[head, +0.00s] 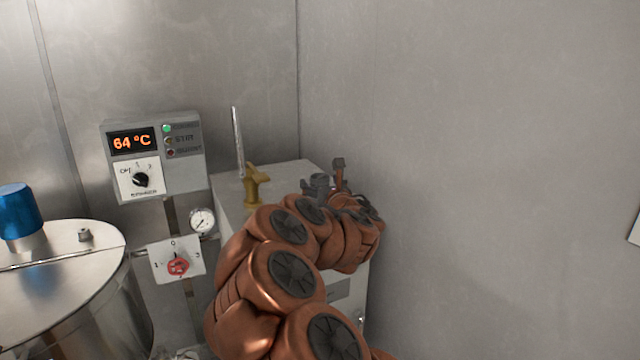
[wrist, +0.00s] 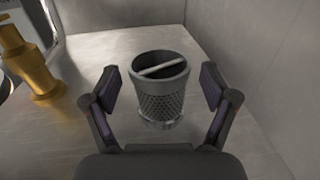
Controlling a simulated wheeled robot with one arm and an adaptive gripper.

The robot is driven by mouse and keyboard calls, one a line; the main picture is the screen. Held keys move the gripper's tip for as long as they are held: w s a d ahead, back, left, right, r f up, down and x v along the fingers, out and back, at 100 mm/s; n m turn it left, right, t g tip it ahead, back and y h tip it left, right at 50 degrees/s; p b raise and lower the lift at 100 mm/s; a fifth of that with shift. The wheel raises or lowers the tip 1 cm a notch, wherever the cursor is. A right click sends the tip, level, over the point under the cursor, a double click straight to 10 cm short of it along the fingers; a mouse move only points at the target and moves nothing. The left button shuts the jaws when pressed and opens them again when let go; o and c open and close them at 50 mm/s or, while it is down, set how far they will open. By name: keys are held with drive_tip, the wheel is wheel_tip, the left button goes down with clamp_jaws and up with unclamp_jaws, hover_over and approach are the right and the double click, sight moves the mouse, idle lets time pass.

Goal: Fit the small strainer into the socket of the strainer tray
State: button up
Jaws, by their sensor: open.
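The small strainer (wrist: 162,98) is a dark grey mesh cup with an open top and a bar across its mouth. In the wrist view it stands upright on a grey metal top, with a paler ring at its foot. My gripper (wrist: 158,88) is open, with one finger on each side of the strainer and visible gaps between. In the head view my gripper (head: 328,182) is over the cabinet top, small and partly behind my arm; I cannot make out the strainer there. I cannot identify the strainer tray or its socket.
A brass fitting (head: 255,184) stands on the cabinet (head: 228,190), beside a thin upright metal piece (head: 238,142). The brass fitting also shows left of the strainer in the wrist view (wrist: 32,68). Walls close in behind and right. A control box (head: 187,174) and steel vessel (head: 65,275) are left.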

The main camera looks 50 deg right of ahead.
drive_tip(key=b+v, duration=0.4)
drive_tip(key=v, duration=0.7)
drive_tip(key=shift+a, duration=0.1)
